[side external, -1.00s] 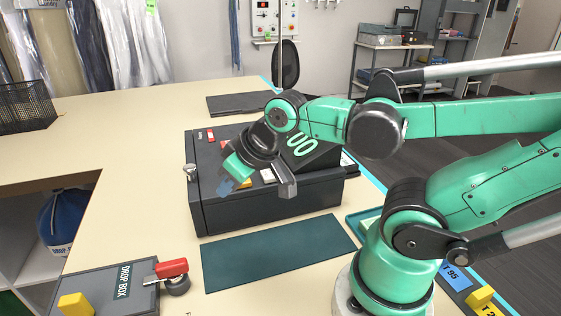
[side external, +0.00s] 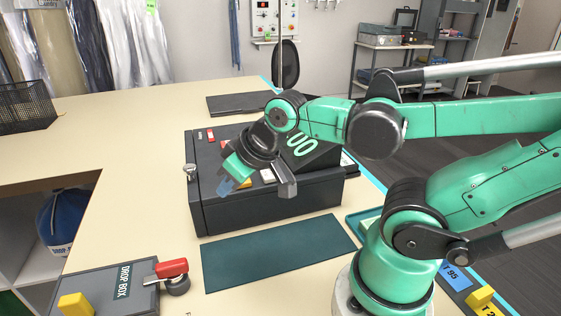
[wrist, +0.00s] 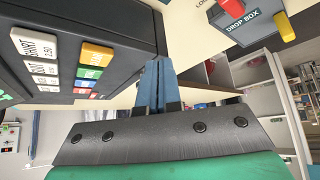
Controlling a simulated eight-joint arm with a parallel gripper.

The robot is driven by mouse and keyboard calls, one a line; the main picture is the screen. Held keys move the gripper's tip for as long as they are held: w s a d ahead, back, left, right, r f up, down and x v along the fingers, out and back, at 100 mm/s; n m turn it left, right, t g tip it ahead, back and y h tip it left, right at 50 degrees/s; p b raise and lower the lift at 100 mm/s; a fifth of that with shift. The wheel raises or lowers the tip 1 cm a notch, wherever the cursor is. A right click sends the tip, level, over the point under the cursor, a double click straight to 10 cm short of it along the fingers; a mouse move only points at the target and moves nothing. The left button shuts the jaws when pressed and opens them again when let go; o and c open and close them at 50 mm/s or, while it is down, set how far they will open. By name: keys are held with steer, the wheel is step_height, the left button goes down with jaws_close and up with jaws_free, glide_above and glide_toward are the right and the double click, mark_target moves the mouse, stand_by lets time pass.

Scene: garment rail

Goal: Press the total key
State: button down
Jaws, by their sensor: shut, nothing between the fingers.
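A dark grey cash register (side external: 275,208) stands on the counter. In the wrist view its keypad (wrist: 70,65) has white keys with item names and prices beside a row of orange, green, blue and other coloured keys. I cannot read which key is the total key. My gripper (side external: 224,190) is shut and empty, its blue fingers angled down over the register's front left part. In the wrist view the gripper (wrist: 152,65) lies beside the register's dark edge, off to the right of the keys. I cannot tell whether the fingertips touch the register. My wrist hides part of the keypad in the side view.
A green mat (side external: 275,252) lies in front of the register. A drop box (side external: 110,290) with a red handle and a yellow block is at the front left. A dark flat item (side external: 240,103) lies behind the register. Open counter is left of the register.

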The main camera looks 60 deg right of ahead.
steer(key=w+d+r+m+t, duration=0.1)
steer(key=w+d+r+m, duration=0.2)
steer(key=d+m, duration=0.2)
steer(key=w+d+r+m+h, duration=0.1)
steer(key=w+d+r+m, duration=0.2)
steer(key=d+m, duration=0.3)
steer(key=shift+w+d+r+t, duration=0.25)
steer(key=shift+r+t, duration=0.15)
steer(key=shift+r, duration=0.3)
steer(key=shift+f, duration=0.15)
steer(key=shift+f, duration=4.3)
steer(key=shift+f, duration=0.2)
steer(key=shift+f, duration=0.2)
